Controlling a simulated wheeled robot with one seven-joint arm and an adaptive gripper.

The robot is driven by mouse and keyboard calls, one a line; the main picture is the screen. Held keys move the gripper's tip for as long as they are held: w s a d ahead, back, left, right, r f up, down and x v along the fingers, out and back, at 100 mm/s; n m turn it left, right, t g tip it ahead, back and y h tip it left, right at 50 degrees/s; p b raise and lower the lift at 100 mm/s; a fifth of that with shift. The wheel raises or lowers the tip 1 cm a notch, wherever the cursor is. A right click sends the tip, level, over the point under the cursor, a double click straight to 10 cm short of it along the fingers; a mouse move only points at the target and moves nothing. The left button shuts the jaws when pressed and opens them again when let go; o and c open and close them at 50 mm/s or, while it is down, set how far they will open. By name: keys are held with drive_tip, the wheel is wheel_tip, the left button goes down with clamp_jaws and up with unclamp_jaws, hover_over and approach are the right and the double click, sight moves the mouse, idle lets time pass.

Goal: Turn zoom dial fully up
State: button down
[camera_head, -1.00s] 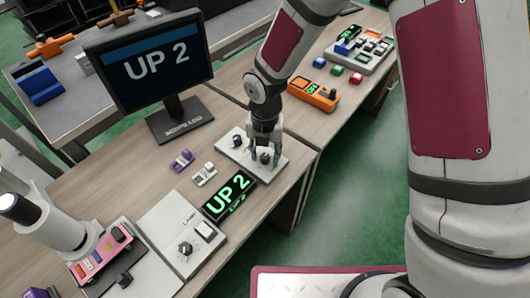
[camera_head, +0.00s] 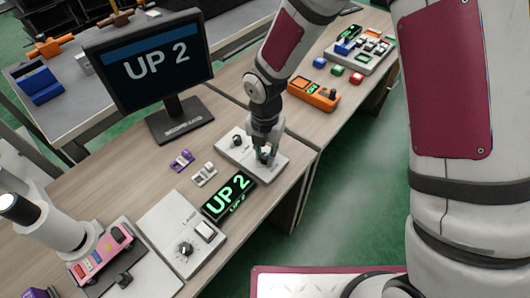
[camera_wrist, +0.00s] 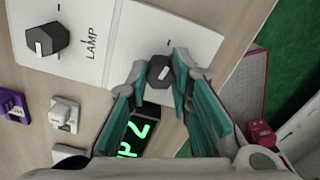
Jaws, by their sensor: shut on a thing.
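A light panel (camera_head: 231,154) on the desk carries two dark dials. The left dial (camera_head: 237,140) also shows in the wrist view (camera_wrist: 40,38), with the word LAMP beside it. My gripper (camera_head: 264,153) points down over the right dial. In the wrist view, my gripper (camera_wrist: 160,72) has its teal fingers on either side of that right dial (camera_wrist: 160,71), shut on it. A light pointer mark shows on its top. No label for this dial is readable. A small display (camera_head: 229,195) in front of the panel reads UP 2 in green.
A monitor (camera_head: 151,62) behind the panel also reads UP 2. Small white (camera_head: 204,174) and purple (camera_head: 182,160) fixtures stand left of the display. Another dial panel (camera_head: 180,232) is at front left. An orange box (camera_head: 314,94) stands behind my gripper to the right.

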drive_tip(key=m, duration=0.4)
drive_tip(key=shift+m, duration=0.3)
drive_tip(key=m, duration=0.4)
drive_tip(key=shift+m, duration=0.3)
drive_tip(key=m, duration=0.3)
drive_tip(key=shift+m+b, duration=0.3)
drive_tip(key=m, duration=0.4)
drive_tip(key=shift+m, duration=0.3)
drive_tip(key=m, duration=0.4)
drive_tip(key=shift+m, duration=0.3)
drive_tip(key=m, duration=0.3)
drive_tip(key=shift+p, duration=0.3)
drive_tip(key=m+p, duration=0.1)
drive_tip(key=m, duration=0.4)
drive_tip(key=shift+r, duration=0.1)
drive_tip(key=shift+m+p, duration=0.75)
drive_tip(key=shift+m, duration=1.05)
